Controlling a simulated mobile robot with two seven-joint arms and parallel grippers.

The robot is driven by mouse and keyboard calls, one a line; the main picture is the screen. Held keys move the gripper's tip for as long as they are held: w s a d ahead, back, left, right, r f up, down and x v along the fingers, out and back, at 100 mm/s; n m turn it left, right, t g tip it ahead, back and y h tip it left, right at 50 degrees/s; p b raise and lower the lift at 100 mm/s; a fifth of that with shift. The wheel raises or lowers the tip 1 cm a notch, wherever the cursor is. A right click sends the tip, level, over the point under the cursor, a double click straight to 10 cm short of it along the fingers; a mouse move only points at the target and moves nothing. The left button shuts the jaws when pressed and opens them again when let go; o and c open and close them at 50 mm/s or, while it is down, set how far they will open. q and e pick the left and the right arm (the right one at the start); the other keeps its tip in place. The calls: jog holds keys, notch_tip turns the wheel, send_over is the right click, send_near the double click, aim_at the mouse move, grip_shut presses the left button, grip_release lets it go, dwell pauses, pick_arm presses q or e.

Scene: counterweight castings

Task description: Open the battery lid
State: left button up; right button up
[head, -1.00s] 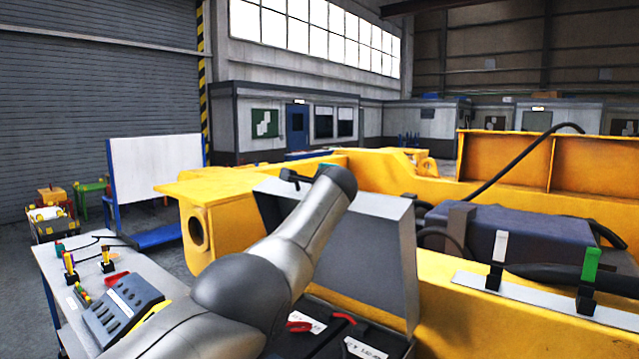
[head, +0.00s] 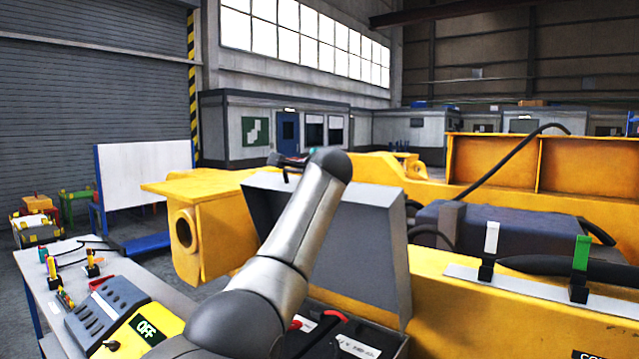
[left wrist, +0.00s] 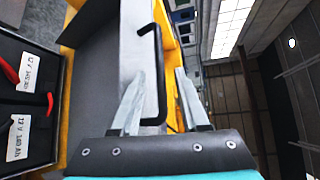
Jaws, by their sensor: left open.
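The battery lid (head: 355,250) is a grey panel standing raised on the yellow machine, behind my left arm in the head view. In the left wrist view the lid (left wrist: 95,90) fills the area left of the fingers. A black bent handle (left wrist: 158,95) stands between the fingers of my open left gripper (left wrist: 161,75), which are spread apart around it. In the head view the gripper is mostly hidden beyond the wrist. Below the lid is the open box with batteries, whose labels (head: 358,347) show; they also appear in the left wrist view (left wrist: 18,138). My right gripper is out of view.
A white lever (head: 491,245) and a green lever (head: 580,258) stand on a plate on the yellow machine (head: 500,310). A bench (head: 45,285) with a grey control box (head: 105,318) stands at left. Dark cable (head: 545,268) runs along the machine.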

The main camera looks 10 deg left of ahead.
pick_arm(q)
jog(key=b+v, duration=0.4)
jog(key=v, duration=0.8)
jog(key=shift+r+b, duration=0.2)
jog(key=shift+b, duration=0.2)
